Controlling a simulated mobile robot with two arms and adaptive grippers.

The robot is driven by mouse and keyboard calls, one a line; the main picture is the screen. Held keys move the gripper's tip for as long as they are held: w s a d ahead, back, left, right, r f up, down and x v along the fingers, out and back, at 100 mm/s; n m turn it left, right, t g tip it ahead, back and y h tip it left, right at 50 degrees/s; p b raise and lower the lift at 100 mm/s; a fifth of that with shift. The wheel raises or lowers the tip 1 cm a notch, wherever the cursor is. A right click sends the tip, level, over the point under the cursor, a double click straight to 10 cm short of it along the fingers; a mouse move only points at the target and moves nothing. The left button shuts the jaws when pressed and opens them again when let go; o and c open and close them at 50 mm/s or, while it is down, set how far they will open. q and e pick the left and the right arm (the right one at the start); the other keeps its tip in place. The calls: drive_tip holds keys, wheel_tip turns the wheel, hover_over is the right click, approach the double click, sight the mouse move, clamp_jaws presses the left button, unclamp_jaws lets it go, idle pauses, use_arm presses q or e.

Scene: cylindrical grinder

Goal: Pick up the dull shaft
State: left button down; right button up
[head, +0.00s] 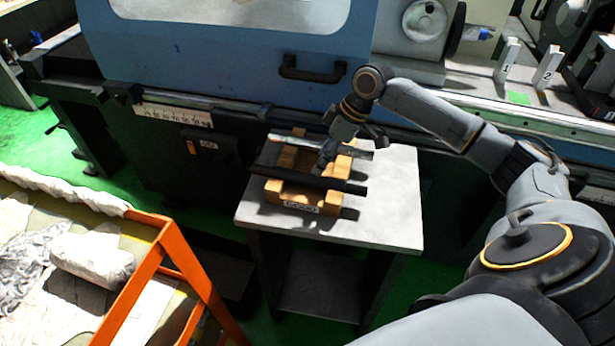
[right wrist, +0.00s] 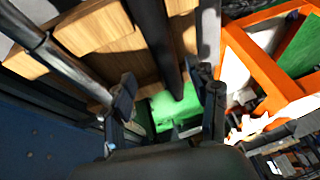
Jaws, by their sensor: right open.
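The dull shaft (head: 305,178) is dark and lies across the front of a wooden rack (head: 327,208) on a small table. A shiny, brighter shaft (head: 352,152) lies across the rack behind it. My right gripper (head: 324,160) is over the rack, close to the dull shaft, and partly hides the rack's middle. In the right wrist view, my right gripper (right wrist: 170,90) is open. The dark shaft (right wrist: 153,40) runs between the lines of its two fingers, and no grip shows. The shiny shaft (right wrist: 60,55) is to the left, outside the fingers. My left gripper is not in view.
The small grey table (head: 392,205) has bare room right of the rack. The blue grinder (head: 220,60) stands behind it. Two numbered white blocks (head: 507,62) stand on the machine at the right. An orange-framed cart (head: 148,268) is at lower left.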

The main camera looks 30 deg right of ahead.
sight(310, 175)
drive_tip(key=shift+w+a+f, duration=0.1)
drive_tip(key=shift+w+f, duration=0.1)
drive_tip(key=shift+f, duration=0.2)
drive_tip(key=shift+a+f+p, duration=0.8)
drive_tip(key=shift+f, duration=0.3)
drive_tip(key=shift+x, duration=1.1)
drive_tip(key=shift+w+f, duration=0.1)
drive_tip(key=shift+f, duration=0.15)
drive_tip(key=c, duration=0.5)
clamp_jaws()
drive_tip(key=shift+w+r, duration=0.15)
drive_tip(key=shift+r, duration=0.1)
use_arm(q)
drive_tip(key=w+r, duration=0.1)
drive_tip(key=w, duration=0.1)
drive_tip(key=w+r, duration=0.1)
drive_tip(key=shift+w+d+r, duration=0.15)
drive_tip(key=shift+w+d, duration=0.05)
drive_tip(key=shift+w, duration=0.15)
